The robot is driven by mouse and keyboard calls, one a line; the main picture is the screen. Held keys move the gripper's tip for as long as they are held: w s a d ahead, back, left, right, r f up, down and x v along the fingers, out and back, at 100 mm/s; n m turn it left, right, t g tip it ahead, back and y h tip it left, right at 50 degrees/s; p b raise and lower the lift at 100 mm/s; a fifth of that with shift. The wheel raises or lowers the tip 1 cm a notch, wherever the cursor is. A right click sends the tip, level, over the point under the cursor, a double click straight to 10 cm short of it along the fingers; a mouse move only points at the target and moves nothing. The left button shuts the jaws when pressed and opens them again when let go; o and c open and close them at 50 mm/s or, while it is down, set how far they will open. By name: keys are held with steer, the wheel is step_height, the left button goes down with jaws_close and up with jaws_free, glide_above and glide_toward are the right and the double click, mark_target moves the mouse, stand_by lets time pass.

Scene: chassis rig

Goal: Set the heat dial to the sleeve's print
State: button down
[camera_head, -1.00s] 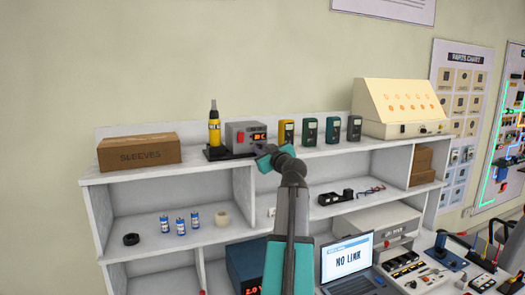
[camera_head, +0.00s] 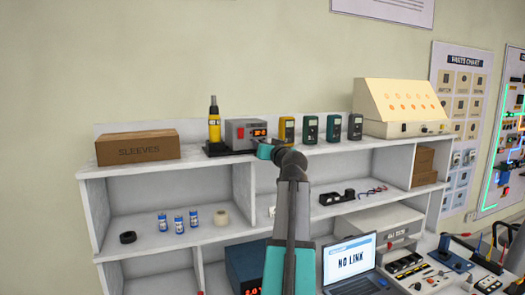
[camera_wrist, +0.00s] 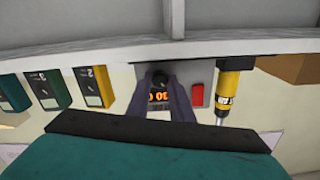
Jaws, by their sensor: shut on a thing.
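The grey heat station (camera_head: 236,126) with an orange lit display (camera_head: 259,133) stands on the top shelf. In the wrist view the station (camera_wrist: 196,72) appears upside down, with its orange digits (camera_wrist: 158,97) partly framed by my fingers and not surely readable. My gripper (camera_wrist: 161,78) is shut on the dark round dial (camera_wrist: 160,75) on the station's front. In the head view my gripper (camera_head: 268,148) is at the station's lower front and hides the dial. A brown box marked SLEEVES (camera_head: 138,148) stands at the left. No sleeve print is readable.
A yellow hot-air tool (camera_head: 214,126) stands upright left of the station; a red switch (camera_wrist: 197,94) is beside the dial. Several meters (camera_head: 310,129) stand close to the right. The shelf edge (camera_head: 330,150) runs below my gripper.

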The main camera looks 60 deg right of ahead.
steer(key=shift+r+m+b, duration=0.15)
steer(key=shift+m+b, duration=0.25)
steer(key=shift+m, duration=1.6)
steer(key=c, duration=1.6)
jaws_free()
steer(key=shift+s+d, duration=0.1)
steer(key=shift+o, duration=0.2)
